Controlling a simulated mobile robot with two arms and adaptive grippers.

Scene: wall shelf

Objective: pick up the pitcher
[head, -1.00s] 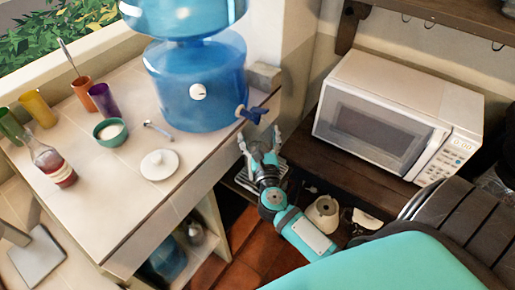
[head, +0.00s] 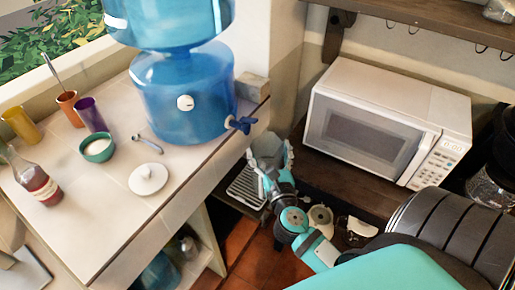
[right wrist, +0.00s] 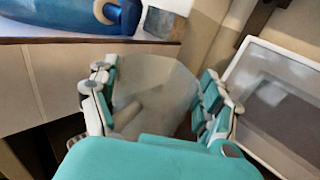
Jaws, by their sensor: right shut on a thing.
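The pitcher (right wrist: 155,88) looks like a clear, greyish vessel in the right wrist view, seen between the finger pads. Its walls are see-through, and its lower part is hidden behind my gripper. My right gripper (right wrist: 155,98) is shut on it, with fingers on both sides. In the head view the right gripper (head: 268,152) is beside the counter's right edge, right of and below the blue tap. The pitcher is hard to make out there among the fingers. My left gripper is in neither view.
The blue water dispenser (head: 185,95) stands on the tiled counter (head: 125,215), its tap (head: 240,124) close to my gripper. A white microwave (head: 385,120) is on the right. A drip tray (head: 246,186) lies below the gripper.

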